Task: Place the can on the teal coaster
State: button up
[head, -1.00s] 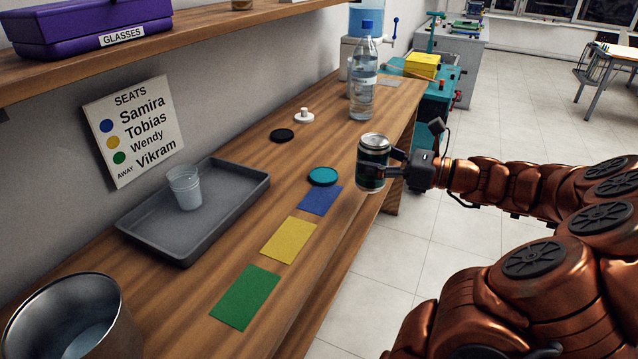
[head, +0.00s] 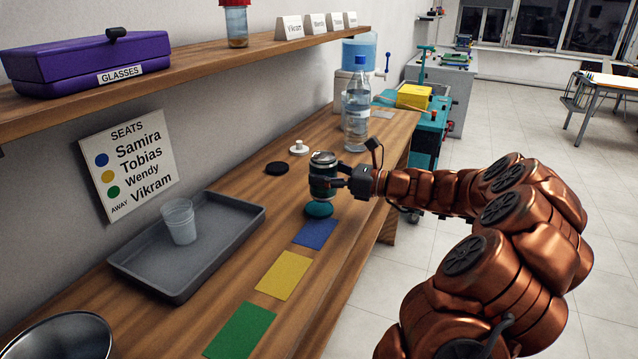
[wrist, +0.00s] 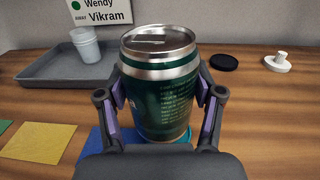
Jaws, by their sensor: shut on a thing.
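The can (head: 322,180) is dark green with silver bands and is upright. My gripper (head: 335,183) is shut on it, with a finger on each side of the can (wrist: 160,85) in the wrist view. The teal coaster (head: 318,209) lies on the wooden counter, below the can in the head view. In the wrist view only a teal edge of the coaster (wrist: 186,136) shows behind and beside the can's base. The can's bottom looks close above the coaster; I cannot tell whether they touch.
A blue card (head: 316,233), a yellow card (head: 284,275) and a green card (head: 240,331) lie in front of the coaster. A black disc (head: 277,168), a white knobbed piece (head: 299,147) and a bottle (head: 356,115) stand behind. A grey tray (head: 235,232) holds cups at left.

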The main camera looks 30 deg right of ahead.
jog(key=shift+w+a, duration=0.15)
jog(key=shift+w, duration=0.6)
jog(key=shift+f, duration=1.8)
jog(key=shift+f, duration=0.1)
jog(key=o, duration=1.3)
jog(key=shift+s+d, duration=0.2)
jog(key=shift+d, duration=0.05)
jog(key=v, duration=1.1)
jog(key=shift+s, duration=0.2)
